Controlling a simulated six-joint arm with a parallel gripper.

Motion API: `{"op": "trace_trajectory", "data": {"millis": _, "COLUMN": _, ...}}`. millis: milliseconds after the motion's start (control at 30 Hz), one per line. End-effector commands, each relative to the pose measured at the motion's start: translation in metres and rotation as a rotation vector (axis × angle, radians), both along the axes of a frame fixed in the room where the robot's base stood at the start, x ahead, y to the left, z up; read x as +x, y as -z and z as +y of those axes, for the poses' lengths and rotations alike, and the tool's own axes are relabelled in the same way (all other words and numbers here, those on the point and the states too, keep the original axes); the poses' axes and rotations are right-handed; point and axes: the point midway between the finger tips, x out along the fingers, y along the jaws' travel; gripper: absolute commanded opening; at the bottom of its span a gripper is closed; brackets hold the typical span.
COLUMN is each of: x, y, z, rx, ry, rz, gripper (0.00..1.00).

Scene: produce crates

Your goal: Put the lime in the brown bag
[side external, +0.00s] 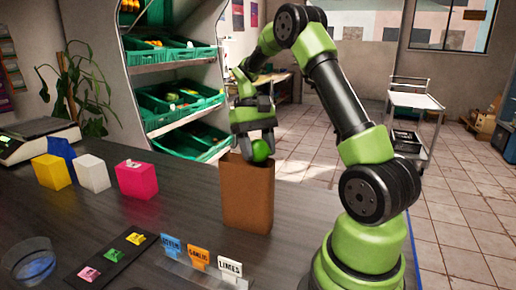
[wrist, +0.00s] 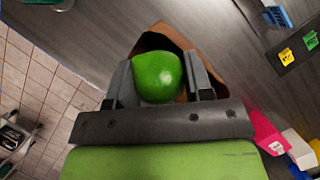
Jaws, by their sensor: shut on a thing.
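A green lime (side external: 261,150) is held in my gripper (side external: 258,143) at the mouth of the brown bag (side external: 247,200). The bag stands upright on the dark counter. In the wrist view the lime (wrist: 158,77) sits between the two grey fingers of my gripper (wrist: 160,82), which are shut on it. The brown bag (wrist: 160,36) shows behind the lime there, with its open mouth partly hidden. In the side view the lime overlaps the bag's top edge, and I cannot tell how deep it is.
Pink (side external: 136,180), white (side external: 91,173) and yellow (side external: 51,172) boxes stand left on the counter, with a blue one behind. Sign tags, including a LIMES tag (side external: 230,267), stand in front. A glass bowl (side external: 28,262) is at the front left. A scale (side external: 38,138) is at the back left.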

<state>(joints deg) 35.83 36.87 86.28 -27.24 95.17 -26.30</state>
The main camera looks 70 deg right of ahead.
Motion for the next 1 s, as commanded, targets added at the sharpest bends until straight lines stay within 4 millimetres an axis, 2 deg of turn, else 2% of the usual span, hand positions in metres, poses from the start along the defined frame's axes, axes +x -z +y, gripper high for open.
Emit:
{"op": "trace_trajectory", "data": {"millis": 267, "x": 0.0, "y": 0.0, "z": 0.0, "rx": 0.0, "ry": 0.0, "rz": 0.0, "gripper": 0.23}}
{"op": "trace_trajectory", "data": {"millis": 300, "x": 0.0, "y": 0.0, "z": 0.0, "rx": 0.0, "ry": 0.0, "rz": 0.0, "gripper": 0.54}}
{"op": "trace_trajectory", "data": {"millis": 400, "x": 0.0, "y": 0.0, "z": 0.0, "rx": 0.0, "ry": 0.0, "rz": 0.0, "gripper": 0.77}}
{"op": "trace_trajectory", "data": {"millis": 733, "x": 0.0, "y": -0.002, "z": 0.0, "rx": 0.0, "ry": 0.0, "rz": 0.0, "gripper": 0.77}}
{"op": "trace_trajectory", "data": {"millis": 1000, "x": 0.0, "y": -0.018, "z": 0.0, "rx": -0.001, "ry": 0.0, "rz": -0.002, "gripper": 0.77}}
